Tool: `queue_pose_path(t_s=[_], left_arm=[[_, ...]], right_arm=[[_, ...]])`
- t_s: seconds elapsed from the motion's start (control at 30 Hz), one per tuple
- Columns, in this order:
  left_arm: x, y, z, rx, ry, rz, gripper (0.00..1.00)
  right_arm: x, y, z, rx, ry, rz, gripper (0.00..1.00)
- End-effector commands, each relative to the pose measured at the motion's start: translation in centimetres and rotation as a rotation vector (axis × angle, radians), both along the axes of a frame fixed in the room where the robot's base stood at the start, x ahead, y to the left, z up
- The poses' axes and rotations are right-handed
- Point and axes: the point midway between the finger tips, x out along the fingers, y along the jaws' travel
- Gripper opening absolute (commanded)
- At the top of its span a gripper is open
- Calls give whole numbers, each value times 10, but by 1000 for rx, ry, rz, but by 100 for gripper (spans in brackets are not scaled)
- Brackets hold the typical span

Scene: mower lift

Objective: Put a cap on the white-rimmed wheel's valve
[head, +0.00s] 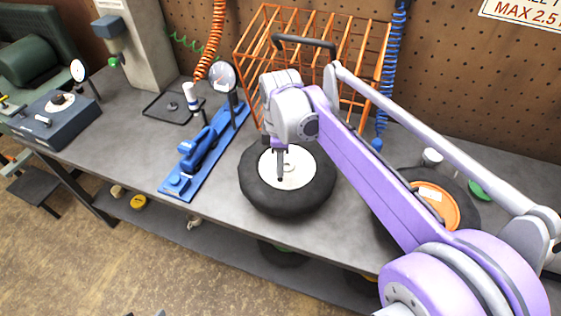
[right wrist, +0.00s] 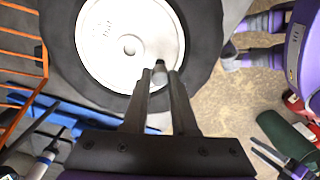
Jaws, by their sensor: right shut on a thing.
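The white-rimmed wheel (head: 256,196) lies flat on the grey bench, its black tyre around a white rim (head: 305,170). The wheel also fills the top of the right wrist view, with its white rim (right wrist: 115,50) and round centre hole. My right gripper (head: 281,178) points down over the rim. In the right wrist view, its fingertips (right wrist: 160,73) are close together around a small dark cap (right wrist: 159,66), near the rim's edge. The valve is not clearly visible; the fingers may hide it. I cannot tell whether the cap touches the valve.
An orange wire rack (head: 350,45) stands behind the wheel. A blue tool with a gauge (head: 200,150) lies left of it. An orange-rimmed wheel (head: 436,203) lies to the right, partly behind my arm. Bare bench shows left of the wheel.

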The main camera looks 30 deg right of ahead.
Motion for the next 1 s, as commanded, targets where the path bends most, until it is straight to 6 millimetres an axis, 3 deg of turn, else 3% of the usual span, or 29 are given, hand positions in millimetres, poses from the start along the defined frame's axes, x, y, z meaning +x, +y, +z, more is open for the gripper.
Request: queue_pose_path(t_s=[1.0], left_arm=[[-1, 0, -6, 0, 2, 0, 72]], right_arm=[[0, 0, -11, 0, 0, 0, 0]])
